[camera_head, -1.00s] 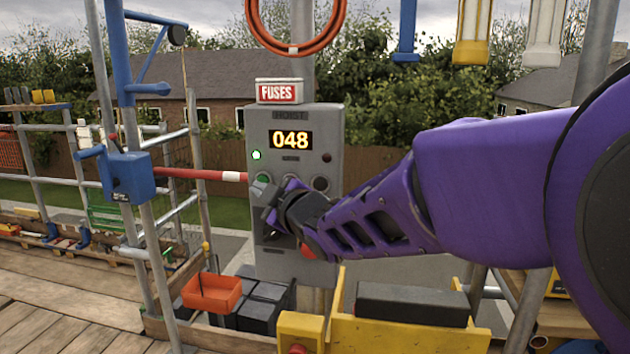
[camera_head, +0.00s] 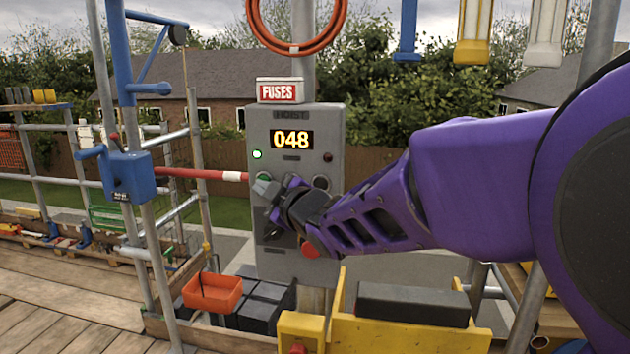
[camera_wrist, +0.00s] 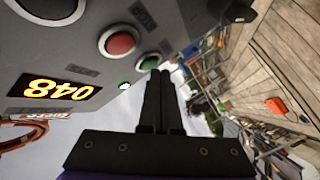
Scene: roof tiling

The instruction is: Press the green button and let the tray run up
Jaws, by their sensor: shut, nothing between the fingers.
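The grey hoist box (camera_head: 330,125) stands upright, its display (camera_head: 291,140) reading 048. A small green lamp (camera_head: 257,154) is lit under the display's left. The green button (camera_head: 263,177) is below that lamp, partly covered by my gripper (camera_head: 268,190). My gripper is shut and empty, with its fingers at the green button; I cannot tell whether they touch it. No tray can be clearly identified as the hoist's.
A white FUSES box (camera_head: 279,91) sits on top of the hoist box. A yellow holder (camera_head: 400,335) with a dark grey block (camera_head: 412,304) stands in front. An orange bin (camera_head: 212,292) and dark blocks lie below left. A blue winch (camera_head: 130,177) is on the left post.

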